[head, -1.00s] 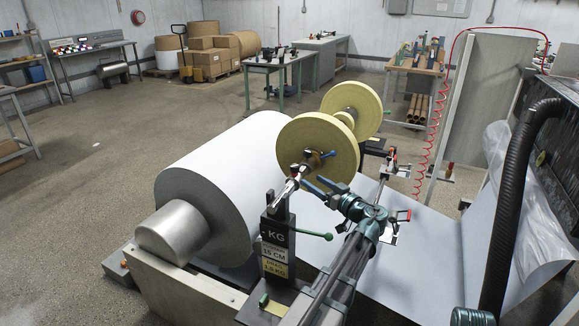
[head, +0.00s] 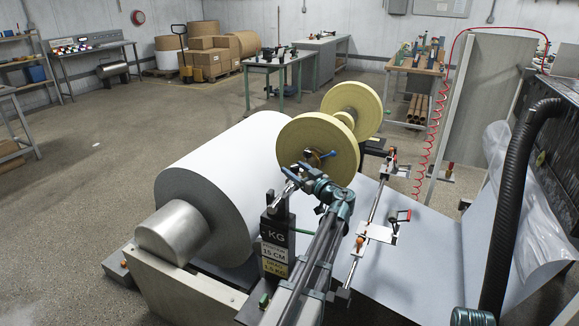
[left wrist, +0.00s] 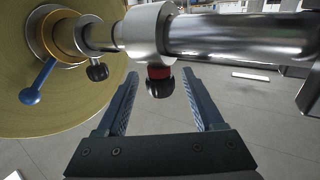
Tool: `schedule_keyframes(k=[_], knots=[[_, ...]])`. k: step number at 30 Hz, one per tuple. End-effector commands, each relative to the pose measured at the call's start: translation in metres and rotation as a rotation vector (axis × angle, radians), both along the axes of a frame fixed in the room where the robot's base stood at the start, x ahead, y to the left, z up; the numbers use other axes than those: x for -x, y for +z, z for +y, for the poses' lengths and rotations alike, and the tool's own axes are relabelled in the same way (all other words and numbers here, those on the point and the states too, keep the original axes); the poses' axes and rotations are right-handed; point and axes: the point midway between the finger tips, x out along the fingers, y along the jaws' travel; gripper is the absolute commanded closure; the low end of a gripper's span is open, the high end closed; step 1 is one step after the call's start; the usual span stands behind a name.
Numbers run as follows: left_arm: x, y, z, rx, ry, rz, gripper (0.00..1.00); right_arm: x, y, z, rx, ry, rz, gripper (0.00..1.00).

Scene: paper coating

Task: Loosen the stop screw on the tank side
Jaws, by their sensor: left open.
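A stop collar (left wrist: 150,28) sits on a bright steel shaft (left wrist: 235,35) in the left wrist view. A black-knobbed screw with a red band (left wrist: 159,83) hangs from its underside. A second, smaller black knob (left wrist: 97,71) hangs on the shaft nearer the yellow roll (left wrist: 85,110). I cannot tell which side is the tank side. My left gripper (head: 294,174) is open at the shaft beside the roll. Its two blue fingers lie either side of the red-banded knob, with a gap on both sides. In the head view the gripper and arm hide most of the shaft.
A blue lever (left wrist: 37,85) sticks out by the yellow roll's core. A large white paper roll (head: 215,175) lies left of my arm, with a black KG post (head: 275,238) close by. A thin rod with clamps (head: 377,203) runs to the right. A black hose (head: 508,200) stands further right.

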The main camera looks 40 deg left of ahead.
Motion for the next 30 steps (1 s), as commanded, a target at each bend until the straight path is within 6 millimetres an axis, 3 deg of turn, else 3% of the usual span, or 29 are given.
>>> schedule_keyframes(k=[7, 19, 30], knots=[[-0.007, 0.000, 0.027, 0.000, 0.001, 0.000, 0.31, 0.000, 0.000, 0.000, 0.000, 0.000, 0.000, 0.50], [-0.008, 0.000, 0.032, 0.000, 0.000, 0.000, 0.31, 0.000, 0.000, 0.000, 0.000, 0.000, 0.000, 0.50], [-0.008, 0.000, 0.032, 0.000, 0.000, 0.000, 0.96, 0.000, 0.000, 0.000, 0.000, 0.000, 0.000, 0.50]])
